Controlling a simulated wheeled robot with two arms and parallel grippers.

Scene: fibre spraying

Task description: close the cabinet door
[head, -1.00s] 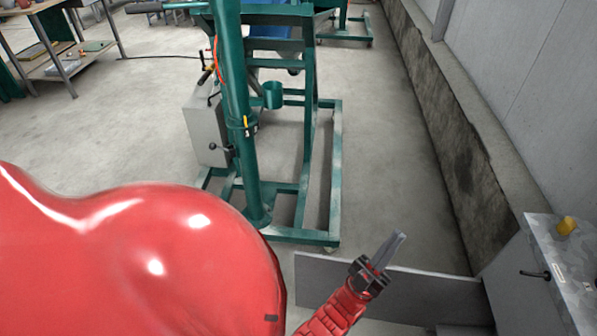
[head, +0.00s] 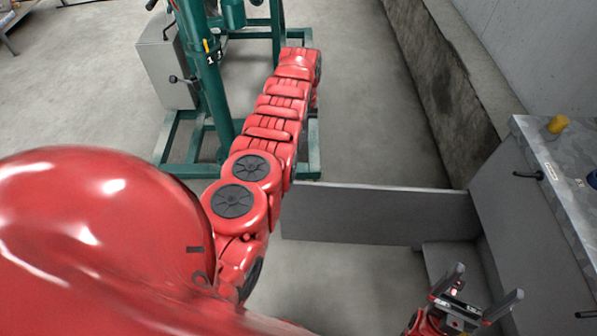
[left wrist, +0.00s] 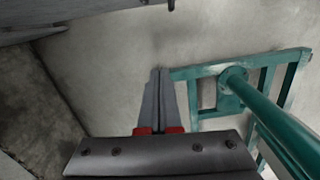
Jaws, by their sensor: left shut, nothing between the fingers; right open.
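The cabinet door (head: 380,213) is a flat grey panel. It stands open, sticking out to the left from the grey cabinet (head: 545,225) at the right of the head view. My left arm reaches forward past the door's free left end, and its gripper is hidden behind the arm there. In the left wrist view, my left gripper (left wrist: 160,72) is shut and empty, over bare floor. A grey panel edge at that view's top left may be the door; I cannot tell. My right gripper (head: 484,290) is open and empty, low in front of the cabinet opening.
A green metal frame (head: 208,100) with a grey box (head: 165,62) stands left of my left arm; its base also shows in the left wrist view (left wrist: 285,135). A low concrete wall (head: 440,90) runs along the right. A yellow object (head: 558,124) sits on the cabinet top.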

